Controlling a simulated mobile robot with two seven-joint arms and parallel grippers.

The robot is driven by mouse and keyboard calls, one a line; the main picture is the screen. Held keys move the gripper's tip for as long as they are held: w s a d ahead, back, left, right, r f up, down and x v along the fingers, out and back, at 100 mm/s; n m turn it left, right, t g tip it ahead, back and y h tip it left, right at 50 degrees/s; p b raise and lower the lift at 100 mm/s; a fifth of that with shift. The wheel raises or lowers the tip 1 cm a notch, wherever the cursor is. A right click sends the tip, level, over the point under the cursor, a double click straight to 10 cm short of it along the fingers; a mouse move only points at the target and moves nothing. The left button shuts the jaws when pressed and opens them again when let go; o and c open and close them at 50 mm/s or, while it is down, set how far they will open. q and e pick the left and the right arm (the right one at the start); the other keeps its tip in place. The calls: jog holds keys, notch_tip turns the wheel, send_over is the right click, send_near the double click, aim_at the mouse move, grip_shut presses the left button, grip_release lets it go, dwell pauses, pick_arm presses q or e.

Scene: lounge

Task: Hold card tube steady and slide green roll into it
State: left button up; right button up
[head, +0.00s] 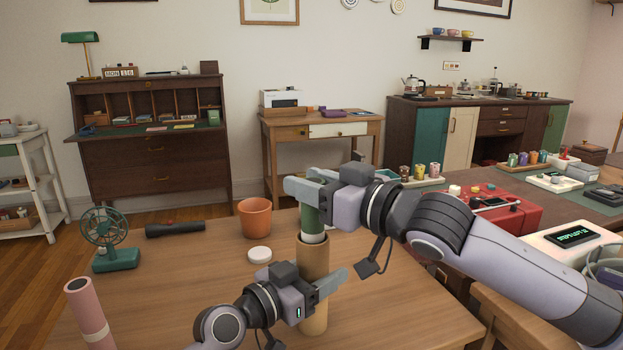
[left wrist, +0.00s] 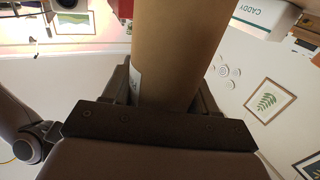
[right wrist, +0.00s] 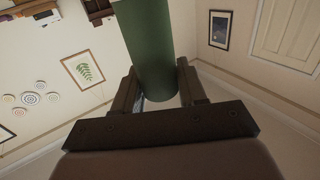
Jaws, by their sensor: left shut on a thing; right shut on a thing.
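The brown card tube (head: 313,257) stands upright on the wooden table. My left gripper (head: 320,286) is shut around its middle, and the tube also fills the left wrist view (left wrist: 177,50). The green roll (head: 312,222) is upright directly above the tube, with a white lower end. My right gripper (head: 308,190) is shut on the roll's upper part; the roll also shows in the right wrist view (right wrist: 147,45). The white end is at the tube's mouth; I cannot tell whether it is inside the rim.
On the table (head: 190,290) are a terracotta pot (head: 255,218), a white round lid (head: 259,254), a black torch (head: 175,229), a green fan (head: 112,245) and a pink roll (head: 88,312). A red box (head: 512,218) is at the right. The table left of the tube is fairly clear.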

jog(key=o, duration=1.1)
jog(key=shift+o, duration=0.2)
jog(key=shift+d, duration=0.1)
jog(key=v, duration=1.2)
pick_arm(q)
jog(key=o, duration=1.2)
jog(key=shift+c, duration=0.2)
